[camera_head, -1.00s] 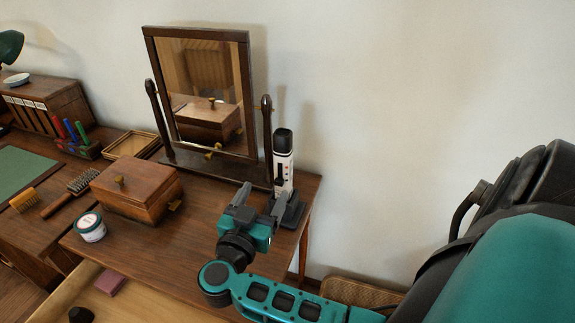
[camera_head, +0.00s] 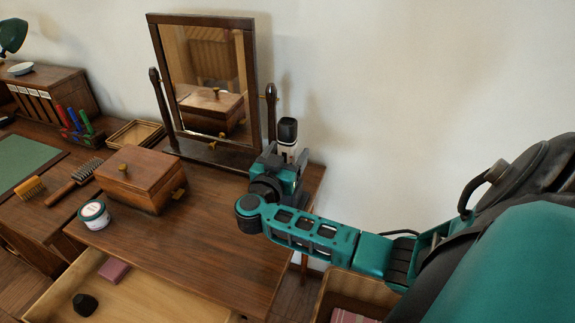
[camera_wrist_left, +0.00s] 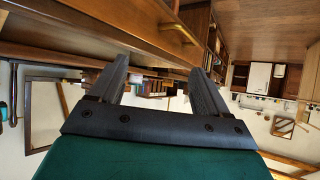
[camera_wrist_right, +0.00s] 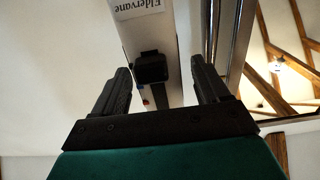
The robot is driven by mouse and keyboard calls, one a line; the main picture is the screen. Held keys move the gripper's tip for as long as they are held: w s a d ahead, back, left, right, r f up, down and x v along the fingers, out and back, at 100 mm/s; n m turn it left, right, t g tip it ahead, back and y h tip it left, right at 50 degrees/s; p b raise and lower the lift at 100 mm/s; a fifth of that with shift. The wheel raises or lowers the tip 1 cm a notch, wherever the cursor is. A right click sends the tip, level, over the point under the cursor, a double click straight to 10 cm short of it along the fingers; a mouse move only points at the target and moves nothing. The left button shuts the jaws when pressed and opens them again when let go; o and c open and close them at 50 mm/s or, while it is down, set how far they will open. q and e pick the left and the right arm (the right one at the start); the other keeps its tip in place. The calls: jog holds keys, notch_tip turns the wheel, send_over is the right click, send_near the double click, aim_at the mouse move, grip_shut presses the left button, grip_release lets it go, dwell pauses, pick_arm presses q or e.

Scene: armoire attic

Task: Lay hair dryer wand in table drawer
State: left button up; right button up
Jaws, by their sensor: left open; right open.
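The table drawer (camera_head: 160,295) is pulled open at the front. My left gripper (camera_wrist_left: 158,80) is open and empty in its wrist view, outside the head view.
In the drawer lie a mauve block (camera_head: 114,271) and a black object (camera_head: 85,304). On the table stand a wooden box (camera_head: 140,180), a white jar (camera_head: 94,214) and a tilting mirror (camera_head: 205,85). A basket (camera_head: 345,290) stands at the lower right.

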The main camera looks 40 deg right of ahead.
jog(key=shift+w+d, duration=0.1)
jog(key=shift+d, duration=0.05)
jog(key=c, duration=1.3)
jog(key=shift+r, duration=0.1)
grip_shut()
